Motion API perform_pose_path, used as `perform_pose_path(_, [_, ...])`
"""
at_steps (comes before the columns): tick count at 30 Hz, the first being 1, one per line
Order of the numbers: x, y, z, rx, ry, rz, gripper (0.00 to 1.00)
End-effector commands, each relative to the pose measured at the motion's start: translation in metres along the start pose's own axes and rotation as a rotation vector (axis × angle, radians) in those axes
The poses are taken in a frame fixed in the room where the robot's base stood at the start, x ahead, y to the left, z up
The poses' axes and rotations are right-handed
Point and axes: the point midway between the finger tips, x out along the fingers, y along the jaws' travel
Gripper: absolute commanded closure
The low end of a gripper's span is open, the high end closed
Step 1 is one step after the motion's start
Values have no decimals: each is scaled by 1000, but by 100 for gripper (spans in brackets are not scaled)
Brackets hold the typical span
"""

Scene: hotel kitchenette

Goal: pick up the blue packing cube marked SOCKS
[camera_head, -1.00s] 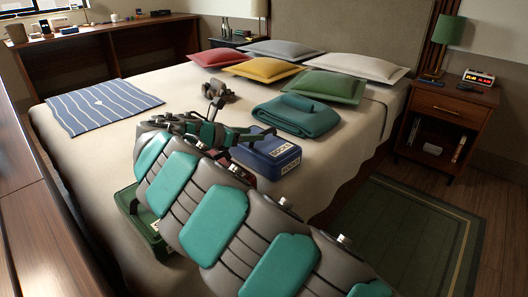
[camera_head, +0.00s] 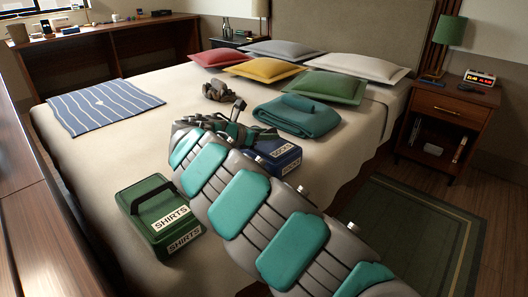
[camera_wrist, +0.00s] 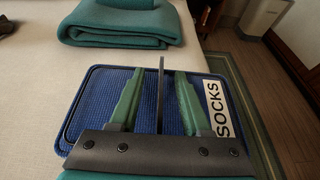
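The blue packing cube (camera_head: 284,160) lies on the bed, partly hidden behind my arm in the head view. In the wrist view the blue cube (camera_wrist: 98,88) lies under my gripper, with its white SOCKS label at the right end. My gripper (camera_wrist: 160,73) is open over the cube's top. Its two green fingers stand apart, with a thin dark upright strip, seemingly the cube's handle, between them. Neither finger appears to touch the strip. Whether the fingertips touch the cube's top I cannot tell.
A green SHIRTS cube (camera_head: 158,215) lies at the bed's near edge. A folded teal blanket (camera_head: 298,116) lies just beyond the blue cube. A small brown object (camera_head: 218,91) and a blue striped cloth (camera_head: 101,106) lie farther back. Several pillows lie at the headboard.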

Motion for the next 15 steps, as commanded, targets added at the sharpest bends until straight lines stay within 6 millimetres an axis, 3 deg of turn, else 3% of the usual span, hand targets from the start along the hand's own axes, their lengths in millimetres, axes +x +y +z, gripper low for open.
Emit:
perform_pose_path(2, [0, 0, 0, 0, 0, 0, 63])
perform_pose_path(12, [0, 0, 0, 0, 0, -1, 100])
perform_pose_path(15, [0, 0, 0, 0, 1, -1, 100])
